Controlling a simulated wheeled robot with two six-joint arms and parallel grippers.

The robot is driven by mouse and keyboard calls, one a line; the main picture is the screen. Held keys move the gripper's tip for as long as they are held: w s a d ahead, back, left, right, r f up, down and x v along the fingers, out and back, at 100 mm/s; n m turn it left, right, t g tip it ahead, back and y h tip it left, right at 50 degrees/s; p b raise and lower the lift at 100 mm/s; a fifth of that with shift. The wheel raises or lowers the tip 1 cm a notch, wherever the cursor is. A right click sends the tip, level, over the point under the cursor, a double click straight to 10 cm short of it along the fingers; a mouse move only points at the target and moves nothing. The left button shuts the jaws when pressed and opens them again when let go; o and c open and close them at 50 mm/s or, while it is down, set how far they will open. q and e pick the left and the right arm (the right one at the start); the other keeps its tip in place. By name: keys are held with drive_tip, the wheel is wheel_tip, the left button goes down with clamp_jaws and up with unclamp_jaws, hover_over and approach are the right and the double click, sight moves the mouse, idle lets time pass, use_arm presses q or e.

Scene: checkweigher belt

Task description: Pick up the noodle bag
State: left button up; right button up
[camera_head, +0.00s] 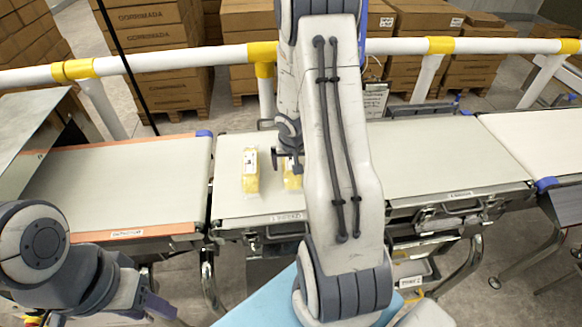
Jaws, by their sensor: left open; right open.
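Two yellow bags with pale labels lie on the middle belt. The left noodle bag (250,172) is fully in view. The second noodle bag (292,180) lies just right of it, partly hidden by my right gripper and arm. My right gripper (287,160) is open, pointing down over the upper part of the second bag. I cannot tell whether its fingers are around the bag or above it. My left gripper (160,308) is open and empty at the lower left, in front of the belts and away from both bags.
The middle belt (231,200) lies between a left belt with orange edges (120,188) and belts to the right (430,155). A white and yellow rail (190,59) runs behind them. Cartons (145,45) are stacked beyond. My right arm hides part of the middle belt.

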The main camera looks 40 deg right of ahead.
drive_tip(key=c, duration=1.5)
clamp_jaws()
drive_tip(key=shift+r, duration=0.15)
